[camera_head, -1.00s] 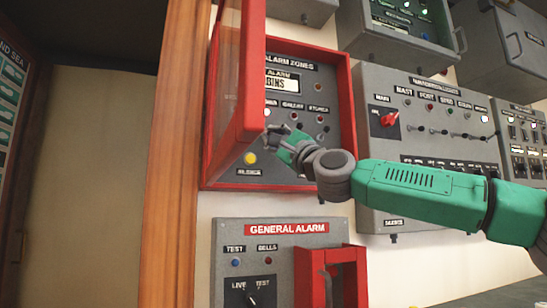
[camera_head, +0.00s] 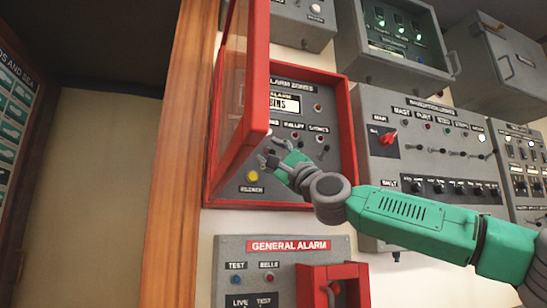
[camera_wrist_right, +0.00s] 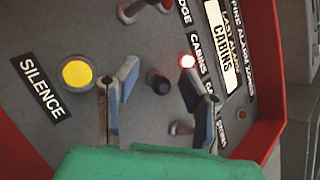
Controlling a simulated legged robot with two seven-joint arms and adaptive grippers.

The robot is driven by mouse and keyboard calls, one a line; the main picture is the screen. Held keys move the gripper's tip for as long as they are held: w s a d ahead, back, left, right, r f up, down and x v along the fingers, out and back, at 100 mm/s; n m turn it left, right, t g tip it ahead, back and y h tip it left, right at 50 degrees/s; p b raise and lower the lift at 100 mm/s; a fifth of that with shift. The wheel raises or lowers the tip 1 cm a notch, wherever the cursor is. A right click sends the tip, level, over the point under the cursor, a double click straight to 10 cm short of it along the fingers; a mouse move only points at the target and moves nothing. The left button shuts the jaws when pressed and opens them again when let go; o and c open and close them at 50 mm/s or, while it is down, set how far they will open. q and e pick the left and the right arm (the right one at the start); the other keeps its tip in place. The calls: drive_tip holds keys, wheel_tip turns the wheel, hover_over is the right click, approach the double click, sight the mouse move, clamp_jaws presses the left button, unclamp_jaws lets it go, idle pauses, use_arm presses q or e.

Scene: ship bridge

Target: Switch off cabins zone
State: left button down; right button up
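The fire alarm zones panel (camera_head: 285,190) is a grey box with a red frame, and its red-framed clear door (camera_head: 262,95) stands open. Its display reads CABINS (camera_wrist_right: 222,55). In the right wrist view a red light (camera_wrist_right: 187,61) is lit beside the CABINS label. A dark toggle switch (camera_wrist_right: 157,82), in line with that light, shows between the fingers of my right gripper (camera_wrist_right: 158,98). The fingers are apart and hold nothing; contact with the switch cannot be told. In the head view my right gripper (camera_head: 270,154) is in front of the panel and hides some switches. My left gripper is not in view.
The yellow SILENCE button (camera_head: 252,176) is at the panel's lower left, close to my gripper. The open door's edge is just left of and above the gripper. The general alarm box (camera_head: 255,268) is below, and the navigation lights panel (camera_head: 410,160) is to the right.

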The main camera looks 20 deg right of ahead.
drive_tip(key=shift+w+d+f, duration=0.1)
drive_tip(key=shift+w+f, duration=0.05)
drive_tip(key=shift+w, duration=0.05)
drive_tip(key=shift+s+d, duration=0.1)
drive_tip(key=shift+d, duration=0.05)
drive_tip(key=v, duration=1.2)
